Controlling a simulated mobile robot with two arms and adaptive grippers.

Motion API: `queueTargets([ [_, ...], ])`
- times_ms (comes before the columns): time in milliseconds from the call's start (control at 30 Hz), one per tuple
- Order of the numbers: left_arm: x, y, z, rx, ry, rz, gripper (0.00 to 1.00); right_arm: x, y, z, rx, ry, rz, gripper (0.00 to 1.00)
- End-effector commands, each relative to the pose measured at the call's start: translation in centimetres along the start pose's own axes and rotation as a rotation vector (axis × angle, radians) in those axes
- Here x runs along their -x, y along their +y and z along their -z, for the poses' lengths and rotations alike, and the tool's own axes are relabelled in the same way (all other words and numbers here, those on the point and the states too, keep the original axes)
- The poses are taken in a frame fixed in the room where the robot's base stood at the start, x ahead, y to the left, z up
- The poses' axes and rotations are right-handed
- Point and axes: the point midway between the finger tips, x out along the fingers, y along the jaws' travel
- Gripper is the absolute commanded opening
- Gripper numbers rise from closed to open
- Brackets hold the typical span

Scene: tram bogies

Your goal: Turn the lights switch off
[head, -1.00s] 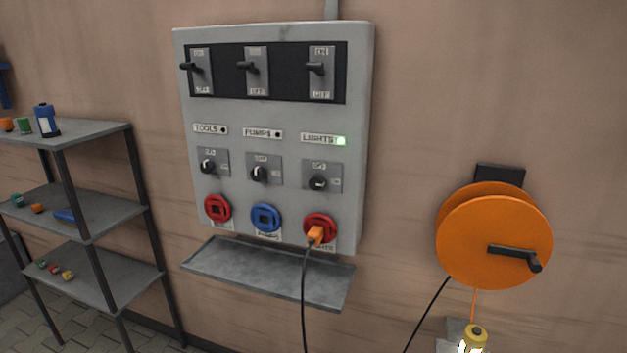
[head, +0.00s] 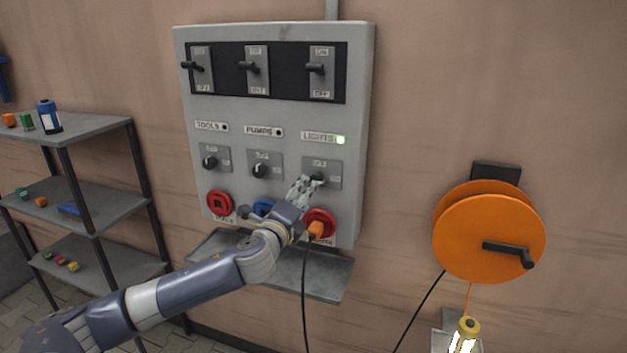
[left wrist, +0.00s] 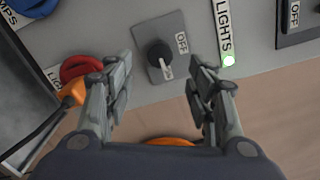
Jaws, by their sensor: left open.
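The lights switch is a black rotary knob on a grey plate (head: 334,168) below the LIGHTS label. The lights lamp (head: 340,140) glows green, also in the left wrist view (left wrist: 229,60). My left gripper (head: 311,182) is open at the knob; contact cannot be made out. My right gripper is out of view.
An orange plug (head: 315,230) sits in the red socket just below, its black cable hanging down. Three levers, including the right one (head: 318,68), are above. A tray (head: 325,272) juts out below; an orange reel (head: 490,232) hangs right, shelves (head: 100,205) stand left.

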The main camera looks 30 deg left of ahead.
Motion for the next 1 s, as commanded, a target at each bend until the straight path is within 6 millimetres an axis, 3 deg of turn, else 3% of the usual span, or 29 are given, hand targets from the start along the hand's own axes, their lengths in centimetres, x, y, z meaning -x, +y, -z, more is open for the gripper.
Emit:
queueTargets([
  [300,-5.1,-0.3,-0.1,0.004,-0.002,0.0,0.51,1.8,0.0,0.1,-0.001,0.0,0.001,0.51],
  [500,-7.4,-0.1,0.0,0.004,-0.001,-0.001,0.51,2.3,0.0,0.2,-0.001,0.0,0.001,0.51],
  [1000,-8.6,0.0,0.1,0.001,0.001,0.0,0.51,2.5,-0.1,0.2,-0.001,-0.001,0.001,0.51],
])
